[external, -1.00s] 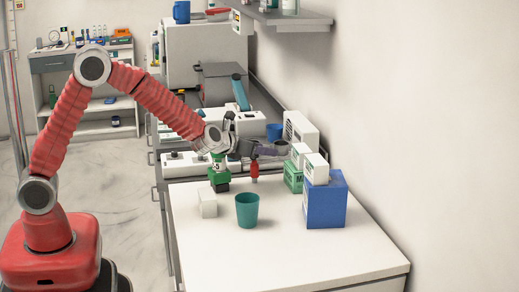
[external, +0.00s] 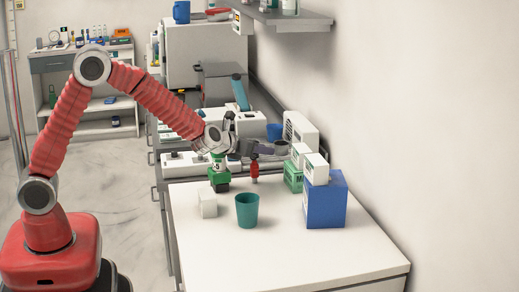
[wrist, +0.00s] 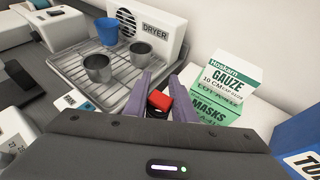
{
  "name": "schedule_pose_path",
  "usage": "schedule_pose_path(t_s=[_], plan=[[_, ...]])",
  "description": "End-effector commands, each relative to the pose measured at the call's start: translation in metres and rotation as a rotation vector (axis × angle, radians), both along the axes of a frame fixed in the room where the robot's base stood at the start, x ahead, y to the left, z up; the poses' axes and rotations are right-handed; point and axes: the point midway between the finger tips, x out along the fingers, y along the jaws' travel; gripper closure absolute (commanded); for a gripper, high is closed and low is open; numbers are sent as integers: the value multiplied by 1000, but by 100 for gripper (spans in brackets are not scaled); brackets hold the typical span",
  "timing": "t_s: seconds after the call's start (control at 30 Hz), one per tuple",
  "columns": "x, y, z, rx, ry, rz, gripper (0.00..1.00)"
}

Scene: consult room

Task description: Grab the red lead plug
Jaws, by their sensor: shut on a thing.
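The red lead plug (external: 255,170) is upright between the fingers of my gripper (external: 262,151), above or at the white counter top; I cannot tell if it touches the counter. In the wrist view its red top (wrist: 160,100) shows between the two purple-grey fingertips (wrist: 163,88), with a dark part just below it. My gripper is shut on it. The lower part of the plug is hidden in the wrist view.
Gauze and masks boxes (wrist: 222,82) stand close to the right of the fingers. A drying rack (wrist: 120,75) with metal cups lies beyond. A green cup (external: 247,210), a white block (external: 208,204) and a blue box (external: 326,205) stand on the counter (external: 290,258). The counter's front is clear.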

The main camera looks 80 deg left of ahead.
Motion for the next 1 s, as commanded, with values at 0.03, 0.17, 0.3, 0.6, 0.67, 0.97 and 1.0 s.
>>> schedule_pose_path(t_s=[0.03, 0.17, 0.3, 0.6, 0.67, 0.97, 1.0], plan=[[0, 0, 0, 0, 0, 0, 99], [0, 0, 0, 0, 0, 0, 100], [0, 0, 0, 0, 0, 0, 100], [0, 0, 12, -1, -3, 1, 100], [0, 0, 20, -1, -4, 1, 100], [1, 0, 69, -1, -6, 1, 100], [1, 0, 75, -2, -5, 1, 100]])
